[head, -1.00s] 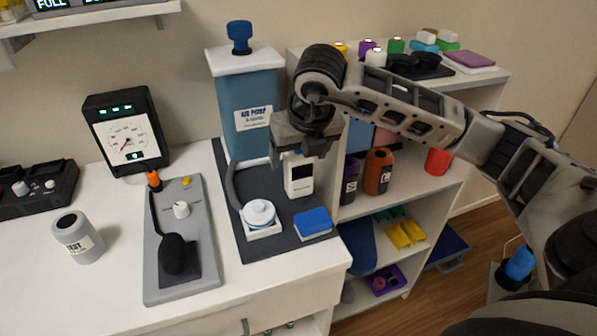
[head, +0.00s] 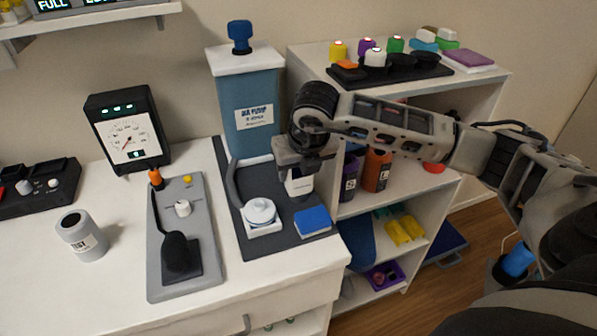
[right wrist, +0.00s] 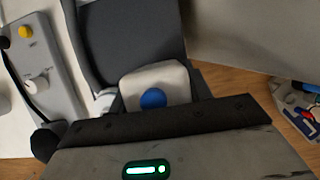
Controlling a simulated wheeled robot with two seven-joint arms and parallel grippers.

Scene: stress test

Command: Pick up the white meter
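The white meter (head: 300,184) stands upright on the dark mat at the right end of the counter. In the head view only its lower part shows; my right gripper (head: 305,162) covers its upper part from above. In the right wrist view a white block with a round blue spot, which looks like the top of the meter (right wrist: 180,80), sits just beyond the dark gripper edge. My left gripper is not in view.
A round white-lidded dish (head: 260,212) and a blue block (head: 312,221) are close by on the mat. The blue air pump (head: 252,120) stands behind. A grey panel (head: 190,275) lies to the left. A shelf unit (head: 400,205) stands at the right.

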